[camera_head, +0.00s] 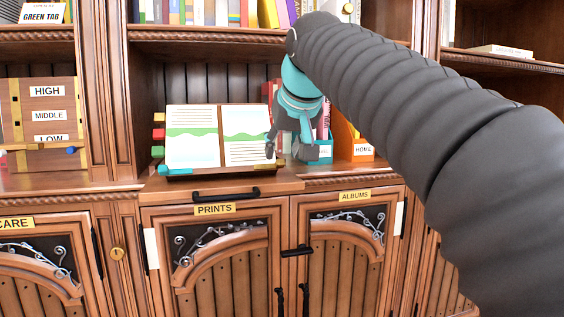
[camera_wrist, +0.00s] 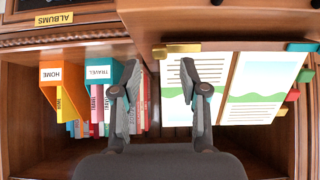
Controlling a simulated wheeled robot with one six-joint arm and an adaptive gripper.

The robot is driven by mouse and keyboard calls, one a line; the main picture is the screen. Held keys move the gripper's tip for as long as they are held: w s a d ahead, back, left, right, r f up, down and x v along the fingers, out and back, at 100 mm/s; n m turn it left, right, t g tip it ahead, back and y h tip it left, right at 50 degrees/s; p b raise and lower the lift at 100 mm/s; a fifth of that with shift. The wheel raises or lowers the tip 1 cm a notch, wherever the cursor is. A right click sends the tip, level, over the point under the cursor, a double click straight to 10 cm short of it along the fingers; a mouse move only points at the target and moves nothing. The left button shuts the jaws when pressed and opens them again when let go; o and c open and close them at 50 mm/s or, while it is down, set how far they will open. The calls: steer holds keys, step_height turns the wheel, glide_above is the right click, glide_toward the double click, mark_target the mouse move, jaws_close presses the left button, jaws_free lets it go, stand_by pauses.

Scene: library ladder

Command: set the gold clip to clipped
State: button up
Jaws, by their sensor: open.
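The gold clip (camera_wrist: 177,47) shows in the wrist view, which is upside down, at the lower edge of the open book (camera_wrist: 255,90). It lies flat along the ledge, at the book side closest to the bookends; I cannot tell whether it grips the page. My gripper (camera_head: 288,152) is open and empty, pointing into the shelf bay. In the wrist view its fingertips (camera_wrist: 161,64) are apart, with the clip just beyond the fingertip nearer the book.
A teal clip (camera_wrist: 302,47) sits on the same book edge. Coloured tabs (camera_head: 158,134) stick out at the book's left. A teal TRAVEL holder (camera_wrist: 101,72) and an orange HOME holder (camera_head: 354,142) stand right of it. The PRINTS cabinet (camera_head: 215,209) is below, with a black handle (camera_head: 226,194) above.

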mark_target(281, 159)
steer(key=shift+x, duration=1.6)
jaws_close()
